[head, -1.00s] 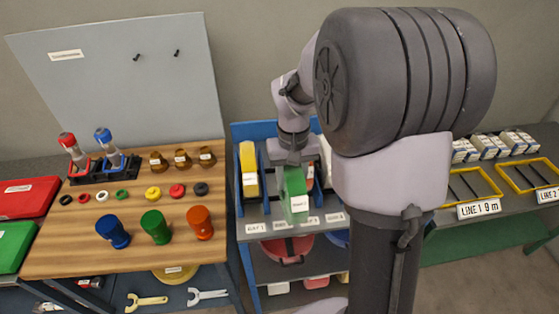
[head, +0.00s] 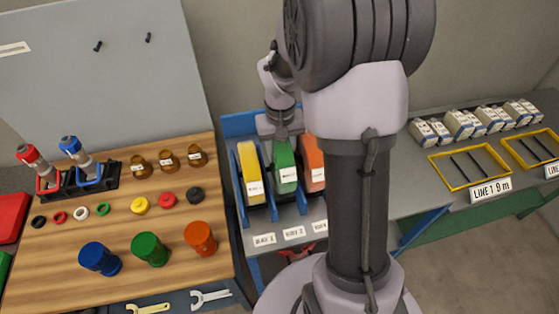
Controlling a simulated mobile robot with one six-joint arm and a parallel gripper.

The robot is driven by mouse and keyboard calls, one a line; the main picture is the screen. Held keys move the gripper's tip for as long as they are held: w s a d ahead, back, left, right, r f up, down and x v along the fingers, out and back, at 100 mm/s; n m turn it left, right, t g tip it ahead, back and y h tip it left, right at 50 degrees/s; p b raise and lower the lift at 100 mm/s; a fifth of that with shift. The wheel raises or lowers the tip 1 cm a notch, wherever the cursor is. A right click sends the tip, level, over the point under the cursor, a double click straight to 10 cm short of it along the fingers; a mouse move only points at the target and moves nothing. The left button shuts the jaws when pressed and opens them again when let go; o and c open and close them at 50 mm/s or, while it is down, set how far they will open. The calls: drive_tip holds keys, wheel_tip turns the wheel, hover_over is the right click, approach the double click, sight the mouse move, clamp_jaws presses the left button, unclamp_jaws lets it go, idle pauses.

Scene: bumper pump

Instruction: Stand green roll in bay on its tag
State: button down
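The green roll (head: 284,162) stands upright in the middle bay of the blue rack, with a white tag on its front edge; the tag's print is too small to read. It is between the yellow roll (head: 248,170) and the orange roll (head: 312,165), roughly level with them. My gripper (head: 283,136) is at the top of the green roll, pointing down. Its fingertips are hard to make out, so I cannot tell whether it still grips the roll. The bay labels (head: 293,233) on the shelf's front edge seem to read BAY 1, BAY 2 and BAY 3.
My arm hides the rack's right side. A wooden bench (head: 120,260) with coloured cups, rings and bottles stands at the left. At the right, a grey counter (head: 405,185) carries white boxes (head: 460,122) and yellow frames (head: 470,165).

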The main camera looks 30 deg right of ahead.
drive_tip(key=shift+w+f, duration=0.1)
drive_tip(key=shift+f, duration=1.3)
drive_tip(key=shift+f+b, duration=0.15)
drive_tip(key=shift+b, duration=0.25)
drive_tip(key=c, duration=0.8)
unclamp_jaws()
drive_tip(key=shift+c, duration=0.2)
